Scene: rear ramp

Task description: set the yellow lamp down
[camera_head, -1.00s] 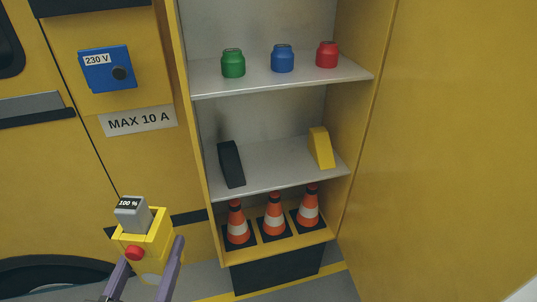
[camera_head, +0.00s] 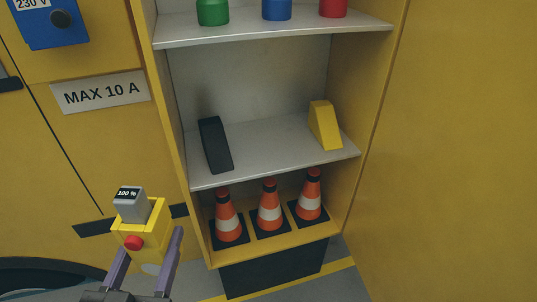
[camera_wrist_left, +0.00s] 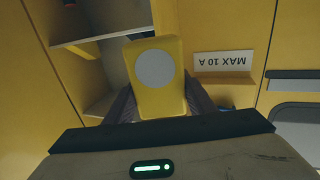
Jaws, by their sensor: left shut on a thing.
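The yellow lamp (camera_head: 141,236) is at the lower left of the head view, upright, with a grey block marked "100 %" on top and a red knob on its front. My left gripper (camera_head: 145,262) is shut on the lamp, one finger on each side. In the left wrist view the lamp (camera_wrist_left: 155,98) shows a round grey disc, and the gripper (camera_wrist_left: 160,105) has its fingers along the lamp's sides. The lamp is held in front of the yellow wall, left of the open shelf unit. My right gripper is out of view.
The middle shelf (camera_head: 262,148) holds a black wedge (camera_head: 215,145) and a yellow wedge (camera_head: 324,125), with clear room between them. Three orange cones (camera_head: 269,206) stand on the bottom shelf. Green, blue and red jars stand on the upper shelf (camera_head: 270,30). A yellow panel (camera_head: 455,150) borders the right.

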